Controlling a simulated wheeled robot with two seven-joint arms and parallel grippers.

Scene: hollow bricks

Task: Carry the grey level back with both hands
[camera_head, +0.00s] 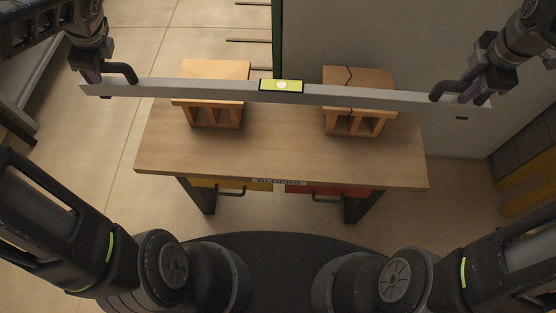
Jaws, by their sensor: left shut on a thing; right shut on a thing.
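The grey level (210,89) is a long bar with a yellow-green vial window (281,86) at its middle. It spans the camera_head view from left to right, wider than the bench. My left gripper (104,82) is shut on it near its left end. My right gripper (466,93) is shut on it near its right end. The level crosses in front of two hollow bricks and hides part of each. I cannot tell whether it touches them. Its right end looks slightly lower in the picture than its left end.
The left hollow brick (215,115) and the right hollow brick (357,124), which has a dark crack on top, stand on a wooden bench (280,150). A yellow drawer (232,185) and a red drawer (325,190) sit under it. The bench's front half is clear. A grey wall (440,50) stands behind right.

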